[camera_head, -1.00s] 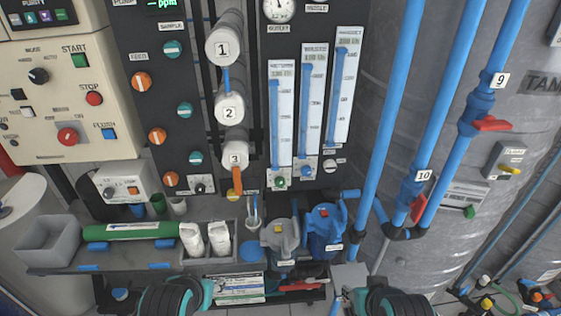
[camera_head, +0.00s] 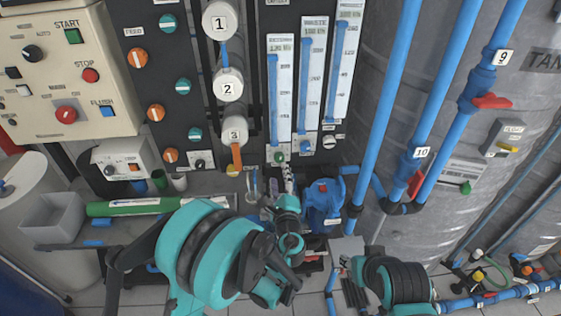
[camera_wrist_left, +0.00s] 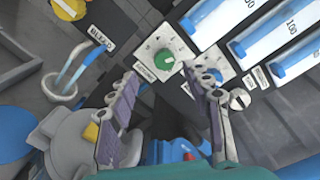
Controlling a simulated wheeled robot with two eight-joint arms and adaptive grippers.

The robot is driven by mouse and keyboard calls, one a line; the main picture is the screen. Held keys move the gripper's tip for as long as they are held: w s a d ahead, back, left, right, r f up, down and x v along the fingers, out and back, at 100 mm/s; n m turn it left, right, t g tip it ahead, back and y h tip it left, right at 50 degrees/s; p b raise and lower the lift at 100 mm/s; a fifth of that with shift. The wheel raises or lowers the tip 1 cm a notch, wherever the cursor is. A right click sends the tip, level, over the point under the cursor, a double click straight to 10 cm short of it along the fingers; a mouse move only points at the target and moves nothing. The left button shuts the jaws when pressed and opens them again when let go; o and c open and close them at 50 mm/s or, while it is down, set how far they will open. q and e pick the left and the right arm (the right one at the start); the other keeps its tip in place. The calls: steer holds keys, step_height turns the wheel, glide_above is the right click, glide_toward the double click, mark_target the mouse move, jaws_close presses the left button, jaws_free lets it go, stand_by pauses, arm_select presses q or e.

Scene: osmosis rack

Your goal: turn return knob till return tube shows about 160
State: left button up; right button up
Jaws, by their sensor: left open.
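The return knob, which I take to be the green knob (camera_head: 279,157), sits below the leftmost of three flow tubes; its nearby label is too blurred to read surely. That tube (camera_head: 273,100) shows a blue column; the small figure above it looks like 130 but is blurred. In the left wrist view the green knob (camera_wrist_left: 163,58) is on a white plate just beyond the fingertips. My left gripper (camera_wrist_left: 162,76) is open and empty, its fingers on either side below the knob, apart from it. In the head view it (camera_head: 279,182) is just below the knob. My right gripper is not seen.
A blue knob (camera_head: 305,146) and a white knob (camera_head: 329,142) sit close right of the green one. Tall blue pipes (camera_head: 385,120) stand right.

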mark_target(280, 160)
arm_select(q)
steer(key=shift+m, duration=0.3)
steer(key=w+b, duration=0.2)
steer(key=w, duration=0.5)
steer(key=shift+w+f, duration=0.15)
steer(key=shift+w, duration=0.25)
jaws_close()
